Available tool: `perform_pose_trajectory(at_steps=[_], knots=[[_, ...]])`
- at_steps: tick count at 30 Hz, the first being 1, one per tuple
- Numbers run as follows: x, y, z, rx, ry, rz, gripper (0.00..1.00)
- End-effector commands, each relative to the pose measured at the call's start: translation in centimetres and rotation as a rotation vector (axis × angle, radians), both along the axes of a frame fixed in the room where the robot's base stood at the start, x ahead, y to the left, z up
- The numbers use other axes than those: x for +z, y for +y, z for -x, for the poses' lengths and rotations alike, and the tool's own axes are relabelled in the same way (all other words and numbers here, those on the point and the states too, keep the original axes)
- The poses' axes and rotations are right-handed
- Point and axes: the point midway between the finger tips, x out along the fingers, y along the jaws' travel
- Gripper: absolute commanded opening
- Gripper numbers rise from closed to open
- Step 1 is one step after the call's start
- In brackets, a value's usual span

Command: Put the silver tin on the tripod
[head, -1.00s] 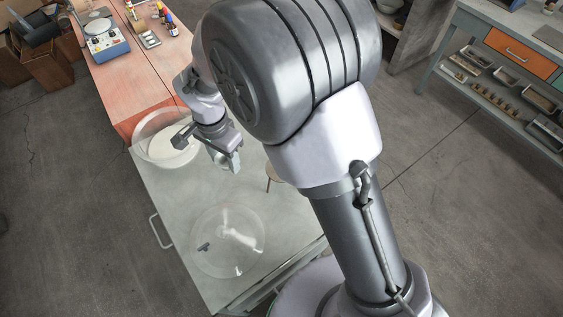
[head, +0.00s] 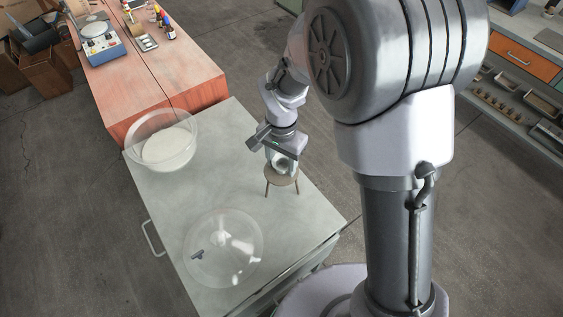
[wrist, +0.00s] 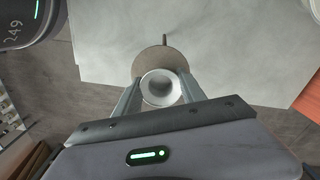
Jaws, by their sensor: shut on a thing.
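The silver tin (wrist: 161,88) is round with a pale rim, and in the wrist view it sits between the two fingers of my gripper (wrist: 158,97), which is shut on it. In the head view my gripper (head: 284,157) is over the tripod (head: 282,180), a small round brown top on thin legs, with the tin (head: 283,166) at its top. The tripod top (wrist: 162,60) also shows behind the tin in the wrist view. I cannot tell whether the tin touches it.
A clear bowl with white contents (head: 168,148) stands at the grey bench's (head: 190,190) back left corner. A large clear round vessel (head: 222,250) with a small dark thing is at the front. A reddish bench (head: 140,85) adjoins behind, with instruments at its far end.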

Motion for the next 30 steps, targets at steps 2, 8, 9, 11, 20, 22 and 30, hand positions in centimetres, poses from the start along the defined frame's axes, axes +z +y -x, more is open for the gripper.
perform_pose_trajectory(at_steps=[2,8,9,11,20,22,30], knots=[[-0.4,0.0,0.0,0.0,0.0,0.0,0.1],[-0.2,0.0,0.0,0.0,0.0,0.0,0.69],[-0.2,0.0,0.0,0.0,0.0,0.0,0.69],[-0.2,0.0,0.0,0.0,0.0,0.0,0.69],[3.9,0.0,-0.1,0.0,-0.005,-0.002,0.69],[6.0,0.0,-0.1,0.0,-0.003,-0.001,0.69],[11.6,0.0,0.0,0.0,-0.001,0.0,0.69]])
